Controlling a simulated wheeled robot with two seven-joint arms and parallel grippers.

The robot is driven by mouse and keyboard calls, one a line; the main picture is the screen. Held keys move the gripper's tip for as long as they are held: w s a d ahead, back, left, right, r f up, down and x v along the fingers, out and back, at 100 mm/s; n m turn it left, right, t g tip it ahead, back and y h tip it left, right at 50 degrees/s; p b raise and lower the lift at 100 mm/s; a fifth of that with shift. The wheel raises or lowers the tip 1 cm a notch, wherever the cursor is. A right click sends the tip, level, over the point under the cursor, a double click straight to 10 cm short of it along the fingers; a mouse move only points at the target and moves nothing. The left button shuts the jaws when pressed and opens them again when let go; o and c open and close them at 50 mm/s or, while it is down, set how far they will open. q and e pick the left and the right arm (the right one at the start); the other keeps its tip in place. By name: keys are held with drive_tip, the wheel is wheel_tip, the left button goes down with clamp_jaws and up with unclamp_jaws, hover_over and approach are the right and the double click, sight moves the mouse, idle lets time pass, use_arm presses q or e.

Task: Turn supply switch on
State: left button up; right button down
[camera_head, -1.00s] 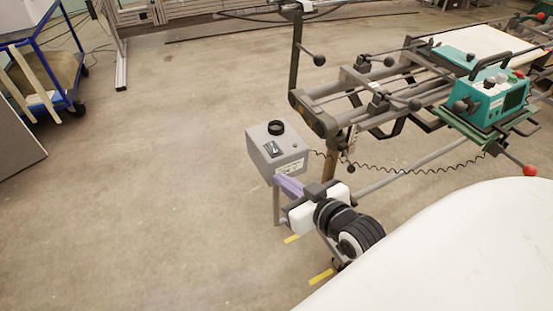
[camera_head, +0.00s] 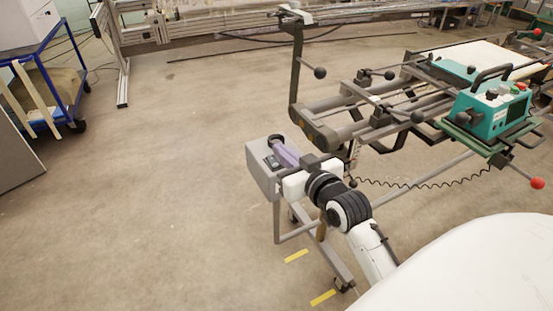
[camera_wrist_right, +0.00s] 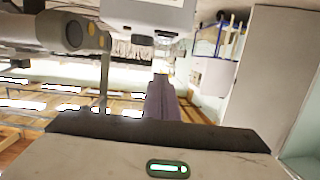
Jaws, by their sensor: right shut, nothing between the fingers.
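The grey supply box (camera_head: 259,180) stands on a thin frame left of the loom-like machine in the head view. A round black knob and a small dark switch plate (camera_head: 268,160) are on its top, partly covered by my gripper. My right gripper (camera_head: 277,146) reaches in from the lower right, its purple fingers shut and empty over the box top near the knob. I cannot tell whether they touch the switch. The shut fingers also show in the right wrist view (camera_wrist_right: 160,82), pointing away from the camera. My left gripper is not in view.
The machine frame (camera_head: 350,130) with rods and black ball knobs stands right of the box. A teal control unit (camera_head: 492,108) sits on it, and a coiled cable hangs below. A blue cart (camera_head: 45,75) is at the far left. The floor left of the box is clear.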

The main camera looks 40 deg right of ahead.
sight(276, 166)
drive_tip(key=x, duration=0.3)
drive_tip(key=shift+w+f, duration=0.15)
drive_tip(key=shift+f, duration=0.15)
drive_tip(key=shift+f+b, duration=0.35)
drive_tip(key=shift+f, duration=1.4)
